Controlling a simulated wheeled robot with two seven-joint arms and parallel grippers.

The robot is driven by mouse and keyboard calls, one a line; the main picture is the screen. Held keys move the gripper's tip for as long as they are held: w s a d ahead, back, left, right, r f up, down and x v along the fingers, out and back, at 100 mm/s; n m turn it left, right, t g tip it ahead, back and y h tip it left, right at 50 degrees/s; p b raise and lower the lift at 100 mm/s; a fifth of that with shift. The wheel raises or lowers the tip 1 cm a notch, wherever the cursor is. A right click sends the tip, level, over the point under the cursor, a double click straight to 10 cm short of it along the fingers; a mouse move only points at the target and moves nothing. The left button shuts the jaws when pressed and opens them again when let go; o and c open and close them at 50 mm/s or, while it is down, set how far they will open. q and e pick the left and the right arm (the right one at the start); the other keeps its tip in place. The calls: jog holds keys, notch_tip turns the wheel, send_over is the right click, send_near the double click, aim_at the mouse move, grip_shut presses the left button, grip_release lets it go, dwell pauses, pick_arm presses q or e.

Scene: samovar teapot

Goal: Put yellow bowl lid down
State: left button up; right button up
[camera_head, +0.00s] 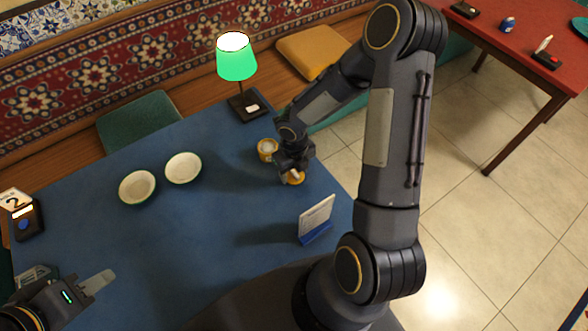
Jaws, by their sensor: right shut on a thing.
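A small yellow bowl (268,149) stands on the blue table near its far right edge, beneath the lamp. My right gripper (294,169) reaches down just to the right of the bowl. It is shut on the yellow lid (296,180), which is largely hidden under the gripper. I cannot tell whether the lid touches the table. My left gripper (68,280) is at the lower left corner, open and empty, its fingers apart.
Two pale bowls (137,187) (183,168) stand left of centre on the blue table (190,240). A green lamp (237,58) stands behind the yellow bowl, and a card stand (316,218) is at the right front. A small device (25,222) is at far left. The table's middle is clear.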

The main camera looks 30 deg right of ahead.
jog(key=o, duration=0.5)
jog(key=shift+f, duration=0.15)
jog(key=o, duration=0.4)
jog(key=shift+o, duration=0.2)
